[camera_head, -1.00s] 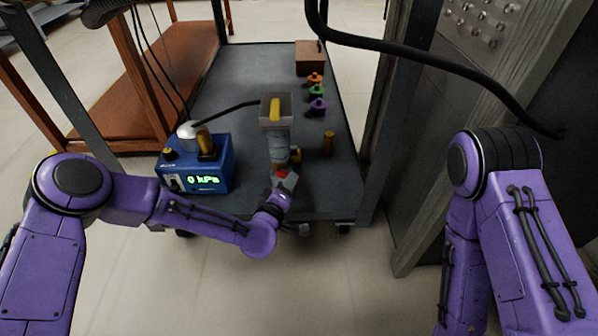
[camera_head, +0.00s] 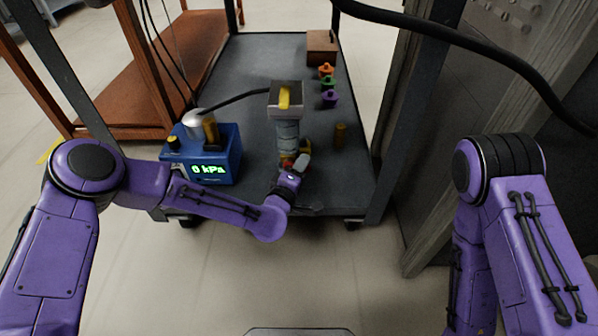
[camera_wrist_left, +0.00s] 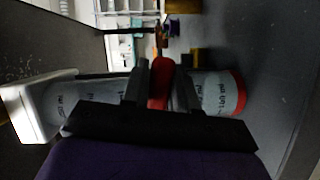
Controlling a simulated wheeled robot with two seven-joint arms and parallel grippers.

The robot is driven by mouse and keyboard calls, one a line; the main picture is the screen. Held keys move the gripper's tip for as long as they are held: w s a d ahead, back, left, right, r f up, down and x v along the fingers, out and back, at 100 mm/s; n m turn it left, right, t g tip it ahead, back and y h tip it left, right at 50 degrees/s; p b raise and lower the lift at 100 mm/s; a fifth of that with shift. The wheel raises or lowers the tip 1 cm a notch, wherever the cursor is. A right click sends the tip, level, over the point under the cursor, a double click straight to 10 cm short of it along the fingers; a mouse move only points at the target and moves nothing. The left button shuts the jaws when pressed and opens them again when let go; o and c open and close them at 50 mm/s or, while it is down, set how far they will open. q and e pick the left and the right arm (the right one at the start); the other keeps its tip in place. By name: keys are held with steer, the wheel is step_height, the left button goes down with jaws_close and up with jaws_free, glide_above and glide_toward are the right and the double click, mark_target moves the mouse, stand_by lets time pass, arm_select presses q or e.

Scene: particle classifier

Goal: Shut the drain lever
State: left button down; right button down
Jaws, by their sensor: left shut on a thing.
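A clear column with ml marks (camera_head: 287,132) and a yellow-topped square head (camera_head: 286,98) stands on the dark cart. It lies sideways across the left wrist view (camera_wrist_left: 215,93). A red lever (camera_wrist_left: 160,82) crosses the column there, between the two fingers of my left gripper (camera_wrist_left: 161,88). The fingers are shut on it. In the head view my left gripper (camera_head: 297,166) is at the column's foot and hides most of the lever and the base. My right arm hangs at the right; its gripper is out of view.
A blue box with a green kPa display (camera_head: 210,165) stands left of the column. Cart posts flank the deck.

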arm_select(q)
steer(key=shift+d+r+n+t+h+b, duration=0.1)
steer(key=shift+r+n+t+h+b, duration=0.2)
steer(key=shift+n, duration=0.7)
arm_select(e)
steer(key=shift+w+d+f+t, duration=0.5)
steer(key=shift+w+d+f, duration=0.1)
steer(key=shift+w+f, duration=0.25)
arm_select(q)
steer(key=shift+r, duration=0.1)
arm_select(e)
steer(key=shift+w+d, duration=0.1)
arm_select(q)
steer(key=c, duration=1.2)
jaws_free()
steer(key=shift+c, duration=0.2)
